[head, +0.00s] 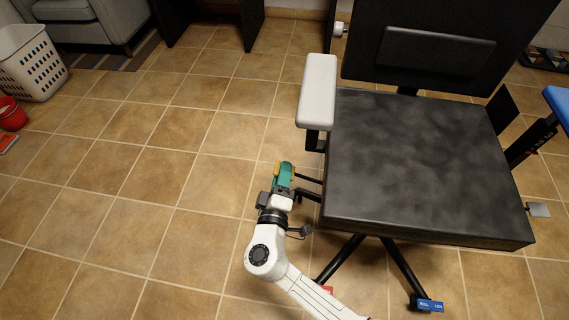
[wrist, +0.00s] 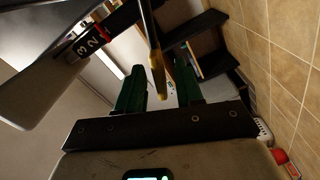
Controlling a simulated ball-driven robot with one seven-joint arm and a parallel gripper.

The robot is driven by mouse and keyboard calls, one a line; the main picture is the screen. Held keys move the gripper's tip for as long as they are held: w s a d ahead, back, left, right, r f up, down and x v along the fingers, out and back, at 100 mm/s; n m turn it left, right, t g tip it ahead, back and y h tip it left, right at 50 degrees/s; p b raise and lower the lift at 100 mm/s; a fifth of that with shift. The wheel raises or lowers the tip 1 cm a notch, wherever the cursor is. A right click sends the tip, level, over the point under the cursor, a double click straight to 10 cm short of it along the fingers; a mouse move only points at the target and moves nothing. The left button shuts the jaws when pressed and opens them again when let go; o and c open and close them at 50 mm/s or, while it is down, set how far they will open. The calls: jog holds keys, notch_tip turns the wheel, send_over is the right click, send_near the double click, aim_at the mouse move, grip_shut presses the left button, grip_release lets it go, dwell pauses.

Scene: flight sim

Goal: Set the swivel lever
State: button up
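The office chair has a wide dark seat (head: 420,165). Thin dark levers (head: 309,179) stick out from under its left side. My gripper (head: 284,172), with green fingers, is beside that side, at the levers' outer ends. In the wrist view, a thin dark rod with a yellow tip (wrist: 158,80) reaches down between my fingers (wrist: 160,90). The fingers stand apart with a gap on each side of the rod, so the gripper looks open. Yellow also shows at the fingers in the head view. Which chair function this lever serves cannot be told.
A white armrest (head: 318,90) rises above the seat's left side; its numbered post (wrist: 88,42) is near in the wrist view. A blue-labelled foot (head: 430,305) lies below the seat. A white basket (head: 32,62) and red bucket (head: 11,114) stand far left.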

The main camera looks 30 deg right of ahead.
jog(key=shift+x, duration=1.8)
jog(key=shift+c, duration=0.3)
grip_shut()
